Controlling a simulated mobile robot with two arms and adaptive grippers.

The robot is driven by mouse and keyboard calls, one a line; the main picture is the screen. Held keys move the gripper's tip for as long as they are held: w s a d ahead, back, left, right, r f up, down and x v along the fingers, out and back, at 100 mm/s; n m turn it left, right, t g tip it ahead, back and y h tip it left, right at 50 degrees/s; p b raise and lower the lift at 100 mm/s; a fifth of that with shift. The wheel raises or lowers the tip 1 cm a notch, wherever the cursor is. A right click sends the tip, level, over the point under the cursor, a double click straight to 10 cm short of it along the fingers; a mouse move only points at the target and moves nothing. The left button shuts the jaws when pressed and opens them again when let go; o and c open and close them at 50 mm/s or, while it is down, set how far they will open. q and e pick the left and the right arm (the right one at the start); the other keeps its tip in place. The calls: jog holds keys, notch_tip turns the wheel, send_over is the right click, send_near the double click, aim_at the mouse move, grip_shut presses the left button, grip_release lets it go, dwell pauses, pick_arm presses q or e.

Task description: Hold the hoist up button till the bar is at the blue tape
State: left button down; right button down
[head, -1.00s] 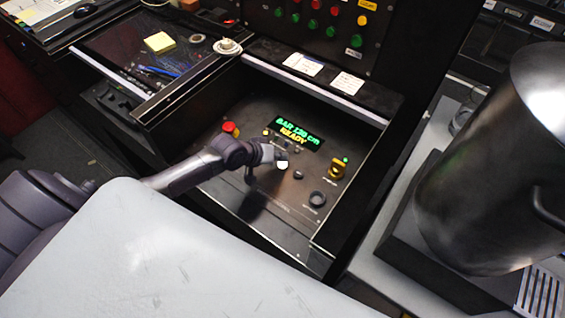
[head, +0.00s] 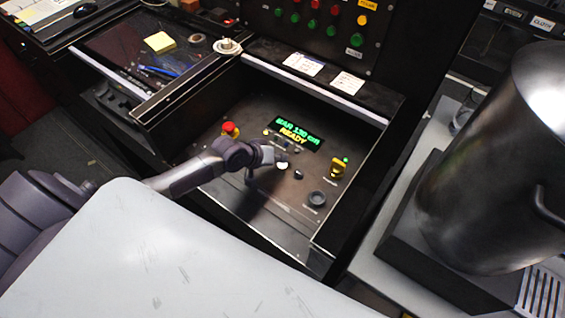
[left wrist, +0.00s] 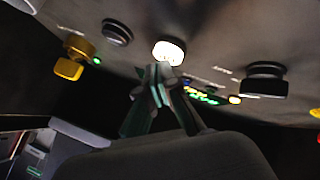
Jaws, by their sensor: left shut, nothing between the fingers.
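The control panel (head: 225,187) is dark and sits in a recess. Its display (head: 296,131) shows green text that looks like "BAR 130 cm" over yellow "READY". A white button (head: 282,166) is below the display; it looks bright in the left wrist view (left wrist: 168,52). I cannot read a label that marks it as hoist up. My left gripper (head: 270,155) is shut and empty close to the white button. In the left wrist view its fingertips (left wrist: 159,72) are just by the button; contact is unclear. The bar and blue tape are not seen. My right gripper is not in view.
A red mushroom button (head: 230,128), a yellow switch (head: 337,168) and a black knob (head: 316,199) share the panel. Raised walls edge the recess. A large metal pot (head: 490,170) stands at the right. A pale surface (head: 160,260) fills the front.

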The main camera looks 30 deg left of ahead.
aim_at(280, 164)
pick_arm(q)
jog(key=shift+f, duration=0.4)
dwell(1.9)
jog(key=shift+r, duration=0.1)
dwell(1.9)
jog(key=shift+r+p, duration=0.75)
jog(key=shift+p, duration=0.05)
jog(key=shift+r, duration=0.2)
notch_tip(280, 164, up, 5)
jog(key=p, duration=0.5)
jog(key=shift+f, duration=0.1)
jog(key=shift+f, duration=0.1)
dwell(1.0)
